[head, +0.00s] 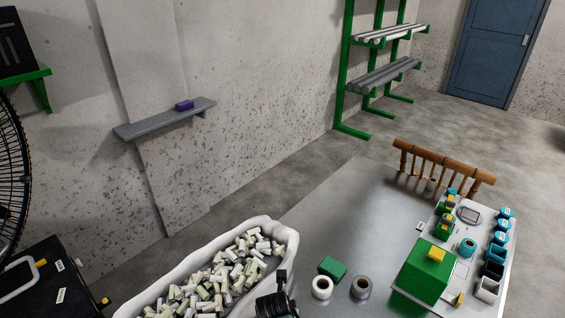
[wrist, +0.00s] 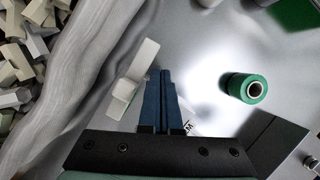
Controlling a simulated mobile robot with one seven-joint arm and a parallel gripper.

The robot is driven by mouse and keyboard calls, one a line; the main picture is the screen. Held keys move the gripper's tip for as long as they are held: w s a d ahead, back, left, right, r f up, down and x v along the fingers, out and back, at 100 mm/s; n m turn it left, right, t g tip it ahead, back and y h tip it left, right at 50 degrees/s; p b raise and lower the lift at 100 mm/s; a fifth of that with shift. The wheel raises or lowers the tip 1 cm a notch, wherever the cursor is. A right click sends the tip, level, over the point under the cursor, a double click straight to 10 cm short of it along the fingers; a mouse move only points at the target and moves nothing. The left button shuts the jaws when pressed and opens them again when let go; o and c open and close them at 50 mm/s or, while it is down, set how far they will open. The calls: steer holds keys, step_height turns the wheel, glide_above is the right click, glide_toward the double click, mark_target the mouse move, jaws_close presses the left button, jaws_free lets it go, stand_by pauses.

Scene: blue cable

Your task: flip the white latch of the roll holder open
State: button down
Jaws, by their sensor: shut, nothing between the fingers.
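My gripper (wrist: 161,75) is shut and empty; its two dark blue fingers lie together. A white angled piece (wrist: 146,60), possibly the latch, is just left of the fingers in the wrist view. Whether they touch I cannot tell. A green roll (wrist: 238,84) with a pale core lies right of the fingers, apart from them. In the head view my dark wrist (head: 272,303) is at the bottom edge, between the bin and the table, and the fingertips cannot be made out. The roll holder cannot be clearly picked out there.
A pale bin (head: 150,296) full of small blocks is at left. The grey table (head: 345,215) holds a green block (head: 332,267), a white roll (head: 322,287), a grey roll (head: 361,287) and a board (head: 457,262) of green and blue parts. The table's far middle is clear.

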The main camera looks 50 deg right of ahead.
steer(key=p+v, duration=0.1)
steer(key=v, duration=1.2)
stand_by(0.4)
